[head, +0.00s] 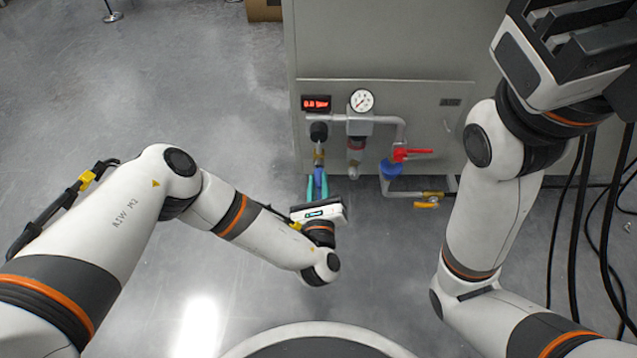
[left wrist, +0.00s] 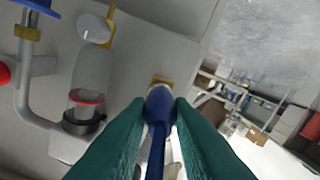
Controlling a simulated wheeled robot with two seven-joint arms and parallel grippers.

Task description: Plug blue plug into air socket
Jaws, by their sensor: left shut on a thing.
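My left gripper (head: 317,186) is in front of the grey cabinet, its teal fingers pointing at the air socket. It is shut on the blue plug (left wrist: 159,103), which sits between the fingertips in the left wrist view with a blue hose (left wrist: 157,150) trailing back toward the camera. The brass air socket (head: 319,155) hangs below a black fitting on the pipework. In the left wrist view the brass end (left wrist: 161,81) lines up right behind the plug's tip. I cannot tell whether they touch or are joined. My right gripper (head: 580,45) is raised at the upper right, its jaw opening unclear.
A red display (head: 316,103) reading about 0.0 bar and a round gauge (head: 361,100) sit above the pipe. A red-handled valve (head: 408,153) and a yellow-handled valve (head: 428,202) are to the right. Black cables (head: 567,220) hang at the right. The floor at left is clear.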

